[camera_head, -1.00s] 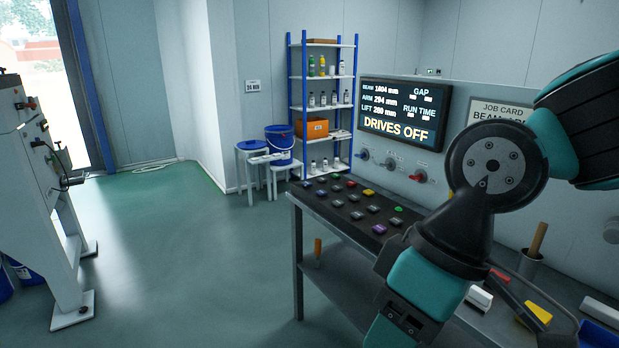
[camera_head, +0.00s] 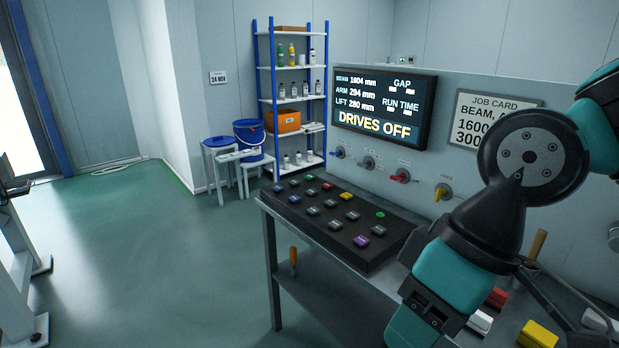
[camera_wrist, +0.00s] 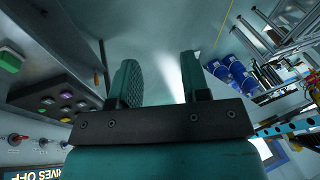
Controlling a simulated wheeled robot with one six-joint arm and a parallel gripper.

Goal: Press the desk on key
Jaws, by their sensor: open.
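A black key block (camera_head: 283,207) lies on the desk, with several small coloured keys in rows. Two keys are green: one at the far edge (camera_head: 309,178) and one at the right (camera_head: 380,214). Their labels are too small to read, so I cannot tell which is the desk on key. The display (camera_head: 382,108) above reads DRIVES OFF. In the wrist view my gripper (camera_wrist: 160,65) is open, with nothing between its two fingers. The key block also shows there (camera_wrist: 30,84), left of the fingers and apart from them. In the head view my gripper's fingers are not visible.
Several knobs, including a red one (camera_head: 400,176) and a yellow one (camera_head: 441,193), sit on the upright panel behind the keys. A yellow block (camera_head: 538,335) lies on the desk at right. Blue-post shelving (camera_head: 291,70) stands behind.

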